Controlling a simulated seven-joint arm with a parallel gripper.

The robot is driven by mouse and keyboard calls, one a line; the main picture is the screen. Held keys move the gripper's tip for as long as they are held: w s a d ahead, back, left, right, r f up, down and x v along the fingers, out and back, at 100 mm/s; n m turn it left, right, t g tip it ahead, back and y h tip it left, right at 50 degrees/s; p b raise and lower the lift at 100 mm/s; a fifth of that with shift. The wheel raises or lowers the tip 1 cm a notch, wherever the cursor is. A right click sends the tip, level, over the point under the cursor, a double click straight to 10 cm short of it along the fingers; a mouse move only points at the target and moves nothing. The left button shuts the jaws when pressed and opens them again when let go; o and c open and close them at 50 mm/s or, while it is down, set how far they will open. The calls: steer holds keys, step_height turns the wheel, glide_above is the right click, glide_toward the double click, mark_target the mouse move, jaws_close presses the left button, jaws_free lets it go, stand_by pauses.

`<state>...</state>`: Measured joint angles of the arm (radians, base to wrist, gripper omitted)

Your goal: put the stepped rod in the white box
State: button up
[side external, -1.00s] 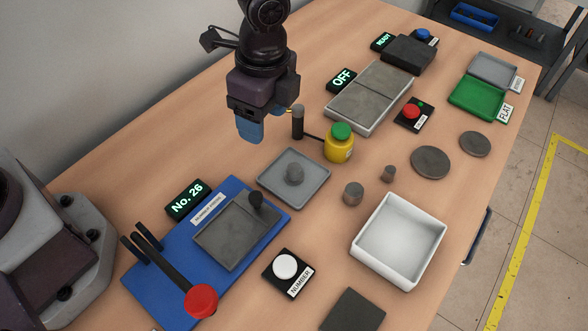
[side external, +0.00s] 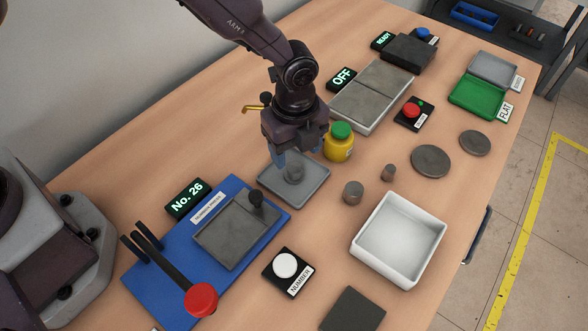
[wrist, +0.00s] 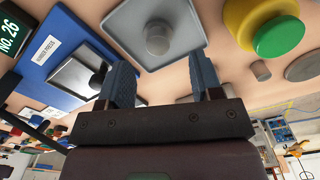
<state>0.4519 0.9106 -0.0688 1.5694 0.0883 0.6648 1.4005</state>
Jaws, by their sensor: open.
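The stepped rod, a short grey metal piece with a wider and a narrower part (side external: 294,173), stands in the grey square tray (side external: 315,190). It also shows in the wrist view (wrist: 158,40), beyond and between my fingertips. My gripper (side external: 292,160) is open and empty, with its blue fingers pointing down close over the rod. In the wrist view its fingers (wrist: 162,72) are wide apart. I cannot tell whether the fingertips reach down beside the rod. The white box (side external: 398,240) is empty and open on the right side of the table.
A yellow jar with a green lid (side external: 340,142) stands close to the right of my gripper. The blue number press (side external: 165,265) is at the left of the tray. Small grey cylinders (side external: 353,192) stand between tray and box. A button (side external: 286,266) sits in front.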

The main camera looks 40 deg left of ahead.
mark_target(294, 167)
step_height(294, 167, down, 5)
steer(key=shift+s+f, duration=0.1)
steer(key=shift+s, duration=0.05)
steer(key=shift+c, duration=0.3)
jaws_close()
